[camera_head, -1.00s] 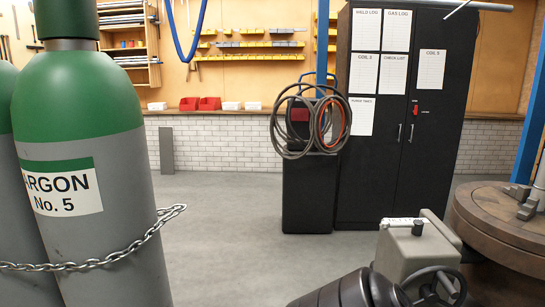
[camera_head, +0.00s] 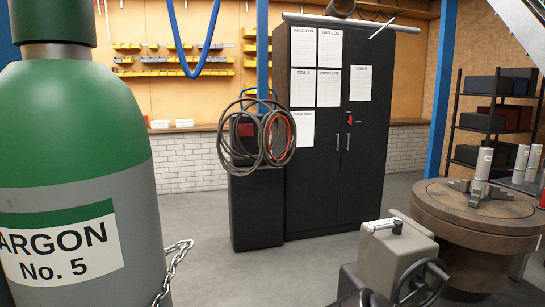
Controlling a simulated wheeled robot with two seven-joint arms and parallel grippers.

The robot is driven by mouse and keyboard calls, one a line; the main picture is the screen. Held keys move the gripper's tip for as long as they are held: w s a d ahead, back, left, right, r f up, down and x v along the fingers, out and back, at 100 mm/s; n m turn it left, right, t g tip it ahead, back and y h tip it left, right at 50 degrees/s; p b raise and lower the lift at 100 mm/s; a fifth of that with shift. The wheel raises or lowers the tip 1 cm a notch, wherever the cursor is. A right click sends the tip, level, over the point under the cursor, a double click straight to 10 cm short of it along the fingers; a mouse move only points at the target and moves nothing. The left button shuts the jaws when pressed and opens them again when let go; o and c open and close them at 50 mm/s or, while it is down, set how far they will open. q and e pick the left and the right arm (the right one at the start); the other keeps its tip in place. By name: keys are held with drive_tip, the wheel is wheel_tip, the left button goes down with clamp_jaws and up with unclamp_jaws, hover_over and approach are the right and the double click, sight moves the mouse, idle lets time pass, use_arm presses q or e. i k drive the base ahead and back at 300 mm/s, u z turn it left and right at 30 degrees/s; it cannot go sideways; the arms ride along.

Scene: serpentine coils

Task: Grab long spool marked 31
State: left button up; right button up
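Several upright silver cylindrical spools stand at the right. One with a small label, a silver spool (camera_head: 483,168), rises from the middle of the round brown turntable (camera_head: 440,207). Two more, a silver spool (camera_head: 519,165) and a taller silver spool (camera_head: 533,163), stand just behind it to the right. The label marks are too small to read, so I cannot tell which is 31. Neither of my grippers is in view.
A large green and grey argon cylinder (camera_head: 75,160) with a chain (camera_head: 172,268) fills the left. A grey machine with a handwheel (camera_head: 420,283) stands in front of the turntable. Behind are a black cabinet (camera_head: 335,190) and coiled hoses (camera_head: 255,140). Grey floor (camera_head: 300,270) is open between.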

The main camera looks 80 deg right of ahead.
sight(485, 154)
drive_tip(key=z, duration=3.1)
drive_tip(key=i, duration=0.8)
